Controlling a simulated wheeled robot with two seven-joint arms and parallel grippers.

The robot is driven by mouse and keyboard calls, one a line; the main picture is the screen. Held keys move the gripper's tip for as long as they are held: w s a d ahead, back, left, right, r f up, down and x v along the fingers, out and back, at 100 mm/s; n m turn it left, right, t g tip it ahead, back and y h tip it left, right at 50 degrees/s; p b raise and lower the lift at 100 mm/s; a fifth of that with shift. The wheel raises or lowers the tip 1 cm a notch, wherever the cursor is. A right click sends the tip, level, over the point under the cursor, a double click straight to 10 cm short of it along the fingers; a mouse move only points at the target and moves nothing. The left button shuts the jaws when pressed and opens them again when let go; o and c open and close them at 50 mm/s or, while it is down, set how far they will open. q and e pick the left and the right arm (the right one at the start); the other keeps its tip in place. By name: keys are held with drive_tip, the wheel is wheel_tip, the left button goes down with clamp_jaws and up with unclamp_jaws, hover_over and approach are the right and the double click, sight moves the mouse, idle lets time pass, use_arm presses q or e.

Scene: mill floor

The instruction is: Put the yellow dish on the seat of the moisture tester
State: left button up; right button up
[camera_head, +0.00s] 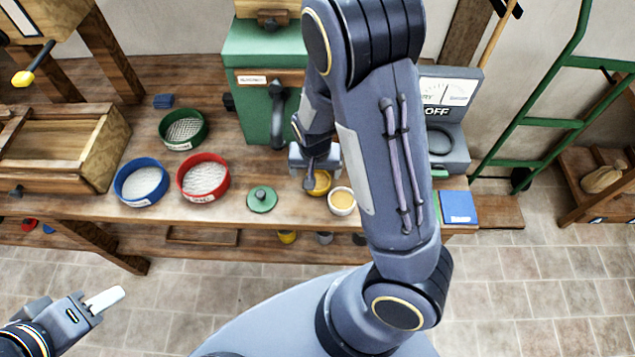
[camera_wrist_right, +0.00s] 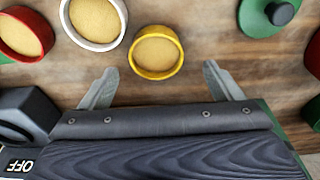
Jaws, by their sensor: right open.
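The yellow dish (camera_head: 322,184) stands on the wooden bench, partly covered by my right gripper in the head view. In the right wrist view the yellow dish (camera_wrist_right: 156,52) holds a tan fill and lies just beyond the fingertips, centred between them. My right gripper (camera_wrist_right: 162,75) is open and empty. The moisture tester (camera_head: 452,145) stands to the right on the bench, marked OFF, with a round seat (camera_head: 439,140) on its base. My arm partly hides the tester. My left gripper (camera_head: 90,305) is low at the left, away from the bench; its jaws are unclear.
A white dish (camera_wrist_right: 95,20) stands close beside the yellow one, with a red dish (camera_wrist_right: 25,35) beyond it. A green lid (camera_head: 262,199), blue sieve (camera_head: 141,182), red sieve (camera_head: 203,178) and green sieve (camera_head: 184,130) are left. A blue book (camera_head: 458,207) lies before the tester.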

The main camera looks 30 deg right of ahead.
sight(318, 184)
drive_tip(key=f, duration=0.4)
drive_tip(key=shift+w+d+f, duration=0.15)
drive_tip(key=shift+d+f, duration=0.15)
drive_tip(key=shift+d, duration=0.1)
drive_tip(key=c, duration=1.2)
drive_tip(key=shift+r, duration=0.15)
